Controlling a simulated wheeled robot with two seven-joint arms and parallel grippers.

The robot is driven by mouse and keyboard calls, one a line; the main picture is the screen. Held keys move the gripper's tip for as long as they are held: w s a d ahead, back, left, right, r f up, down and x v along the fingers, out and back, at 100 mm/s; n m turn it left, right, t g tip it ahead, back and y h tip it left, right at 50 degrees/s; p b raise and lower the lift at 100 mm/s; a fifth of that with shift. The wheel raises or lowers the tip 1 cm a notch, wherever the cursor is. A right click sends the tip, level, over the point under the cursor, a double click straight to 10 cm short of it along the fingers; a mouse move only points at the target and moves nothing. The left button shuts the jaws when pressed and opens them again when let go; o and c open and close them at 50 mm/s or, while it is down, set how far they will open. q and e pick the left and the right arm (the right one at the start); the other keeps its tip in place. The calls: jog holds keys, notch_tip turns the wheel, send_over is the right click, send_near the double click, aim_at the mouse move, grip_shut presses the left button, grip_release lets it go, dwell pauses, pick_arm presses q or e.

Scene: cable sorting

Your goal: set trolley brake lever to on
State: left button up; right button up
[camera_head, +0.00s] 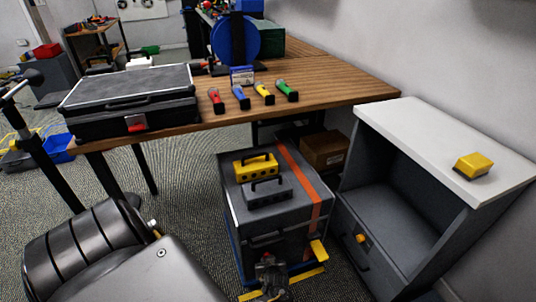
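A trolley (232,245) with a blue edge stands low in front of the desk. It carries a dark grey case (262,222) with an orange strap (302,180). A yellow lever-like piece (318,249) sticks out at the case's lower right front; I cannot tell whether it is the brake lever or how it is set. A dark mechanism, which looks like my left gripper (270,277), is in front of the trolley's lower front. Its fingers are too small and dark to read, and contact is unclear. My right gripper is not in view.
A yellow box (255,166) and a grey box (267,189) sit on the case. A grey cabinet (400,117) stands close at right, a wooden desk (330,88) behind. A yellow strip (306,277) lies by the trolley's foot.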

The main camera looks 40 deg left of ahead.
pick_arm(q)
jog(key=shift+o, duration=0.7)
